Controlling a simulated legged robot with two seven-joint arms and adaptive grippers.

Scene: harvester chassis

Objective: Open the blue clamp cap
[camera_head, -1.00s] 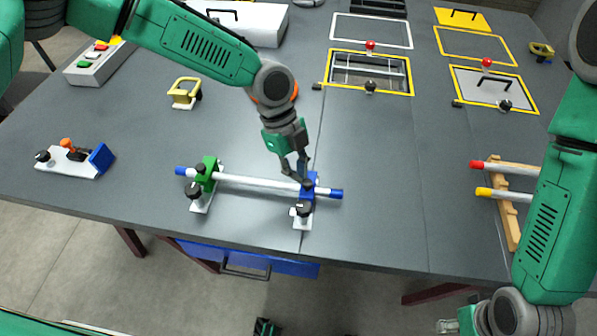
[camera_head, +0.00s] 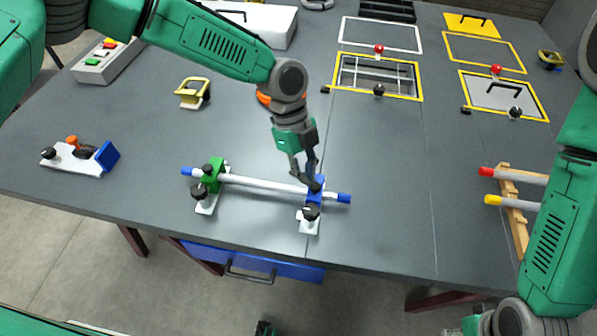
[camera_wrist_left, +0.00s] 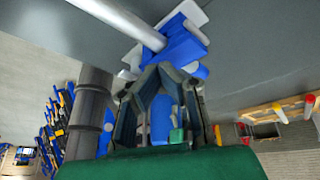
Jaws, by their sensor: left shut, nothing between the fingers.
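The blue clamp (camera_head: 315,186) stands on a white base near the table's front edge, around the right part of a silver rod (camera_head: 262,183) with blue ends. A black knob (camera_head: 311,212) sits at its front. My left gripper (camera_head: 309,183) is shut and empty, its fingertips right at the top of the blue clamp; I cannot tell whether they touch. In the left wrist view the blue clamp (camera_wrist_left: 178,46) is just beyond the fingers (camera_wrist_left: 163,72). The fingers partly hide it, so whether its cap is lifted is unclear. My right gripper is not clearly visible.
A green clamp (camera_head: 212,176) holds the rod's left part. A white fixture with a blue block (camera_head: 107,155) lies at left, a yellow-handled item (camera_head: 193,93) behind. A wooden rack (camera_head: 513,215) stands at right. The table between rod and framed openings is clear.

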